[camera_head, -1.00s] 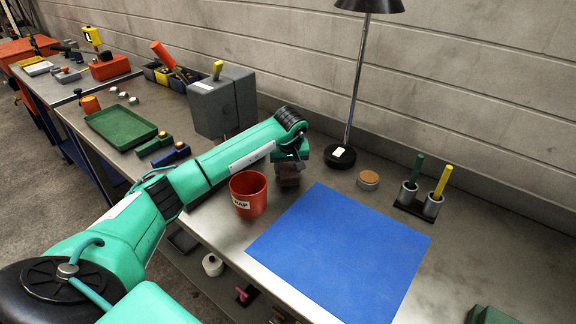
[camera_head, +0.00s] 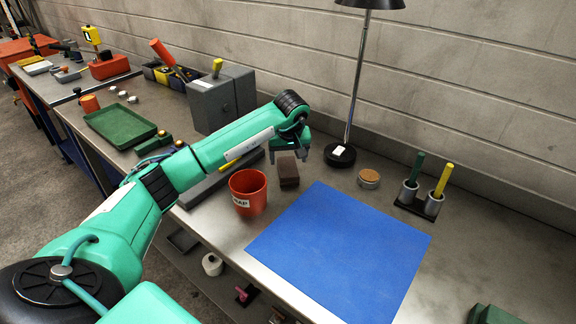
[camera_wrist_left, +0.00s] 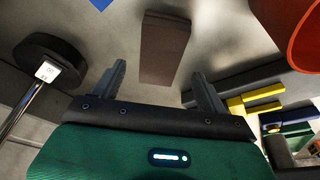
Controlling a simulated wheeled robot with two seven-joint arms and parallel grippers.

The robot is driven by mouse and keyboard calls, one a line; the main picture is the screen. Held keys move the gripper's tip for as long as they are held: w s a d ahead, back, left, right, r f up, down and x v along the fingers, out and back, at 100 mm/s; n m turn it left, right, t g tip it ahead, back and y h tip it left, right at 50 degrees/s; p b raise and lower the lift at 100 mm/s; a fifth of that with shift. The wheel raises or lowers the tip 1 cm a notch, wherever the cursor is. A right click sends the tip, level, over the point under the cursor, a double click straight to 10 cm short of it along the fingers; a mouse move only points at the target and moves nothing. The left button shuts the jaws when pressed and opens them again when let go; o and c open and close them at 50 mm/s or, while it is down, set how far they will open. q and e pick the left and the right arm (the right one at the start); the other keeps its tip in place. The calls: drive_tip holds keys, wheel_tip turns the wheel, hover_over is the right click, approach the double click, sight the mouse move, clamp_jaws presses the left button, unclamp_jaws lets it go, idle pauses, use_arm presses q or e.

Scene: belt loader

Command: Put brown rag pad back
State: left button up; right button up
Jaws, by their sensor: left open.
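The brown rag pad (camera_head: 288,172) is a small dark brown block on the grey bench, just behind the red cup and left of the blue mat. It also shows in the left wrist view (camera_wrist_left: 164,48), ahead of the fingers. My left gripper (camera_head: 288,153) hangs just above and behind the pad in the head view. In the left wrist view my left gripper (camera_wrist_left: 160,85) has its two fingers apart with nothing between them. The pad is apart from both fingers. My right gripper is not in view.
The red cup (camera_head: 248,192) stands close to the pad. The blue mat (camera_head: 340,250) lies flat and bare. A lamp base (camera_head: 340,155), a round tin (camera_head: 369,179) and a pen holder (camera_head: 416,202) stand behind it. A grey box (camera_head: 218,98) stands behind my left arm.

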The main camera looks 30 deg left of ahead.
sight(289, 174)
use_arm(q)
drive_tip(key=v, duration=0.7)
drive_tip(key=shift+r+b, duration=0.35)
drive_tip(key=shift+b, duration=0.1)
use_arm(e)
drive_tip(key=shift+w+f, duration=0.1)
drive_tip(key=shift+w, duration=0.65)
use_arm(q)
drive_tip(key=shift+s, duration=0.1)
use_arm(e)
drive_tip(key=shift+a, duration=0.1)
